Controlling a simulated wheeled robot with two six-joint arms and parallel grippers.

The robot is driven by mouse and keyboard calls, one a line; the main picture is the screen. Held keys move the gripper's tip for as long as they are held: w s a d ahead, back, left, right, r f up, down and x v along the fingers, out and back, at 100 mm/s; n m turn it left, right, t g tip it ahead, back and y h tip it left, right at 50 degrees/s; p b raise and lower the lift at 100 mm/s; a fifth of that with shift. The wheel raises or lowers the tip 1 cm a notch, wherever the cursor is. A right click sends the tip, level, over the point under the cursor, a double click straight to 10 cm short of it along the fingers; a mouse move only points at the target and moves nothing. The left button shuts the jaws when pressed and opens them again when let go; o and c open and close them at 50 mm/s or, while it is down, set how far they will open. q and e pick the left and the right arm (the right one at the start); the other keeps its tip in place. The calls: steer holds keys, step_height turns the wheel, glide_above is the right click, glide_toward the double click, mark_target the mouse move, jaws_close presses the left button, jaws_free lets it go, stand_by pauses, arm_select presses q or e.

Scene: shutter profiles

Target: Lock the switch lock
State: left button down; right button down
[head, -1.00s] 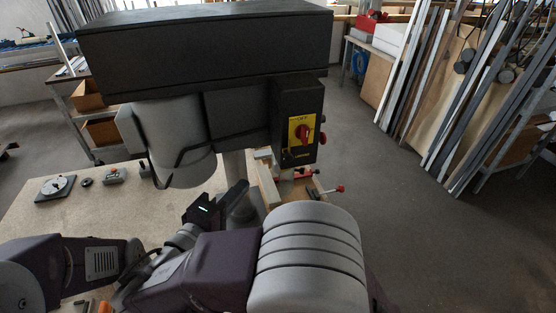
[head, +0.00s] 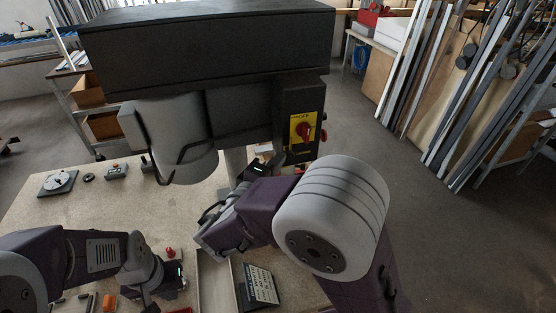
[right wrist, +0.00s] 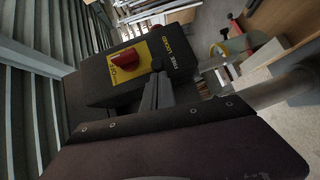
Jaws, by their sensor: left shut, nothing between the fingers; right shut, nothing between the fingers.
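The switch panel, a yellow plate (head: 303,127) with a red rotary knob (head: 304,130), is on the front of a black box under the big dark machine head. The right wrist view shows the knob (right wrist: 124,61) and, beside the plate, a black strip lettered FREE and LOCKED (right wrist: 173,50). My right gripper (head: 280,161) is shut and empty, just below and left of the panel. In the right wrist view its fingertips (right wrist: 157,78) overlap the plate's edge by the lettering; I cannot tell whether they touch. My left gripper (head: 180,284) is shut and empty, low over the bench.
The grey motor (head: 175,140) and machine head (head: 205,50) stand above and left of my right gripper. A long tray (head: 215,280) and a dark lettered box (head: 262,284) lie on the bench.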

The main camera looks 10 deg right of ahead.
mark_target(293, 155)
steer(key=shift+d, duration=0.15)
steer(key=shift+f, duration=0.1)
steer(key=d+b, duration=0.2)
steer(key=b, duration=0.1)
steer(key=shift+d+f, duration=0.1)
steer(key=shift+d, duration=0.3)
steer(key=shift+d+r, duration=0.1)
steer(key=shift+r, duration=0.1)
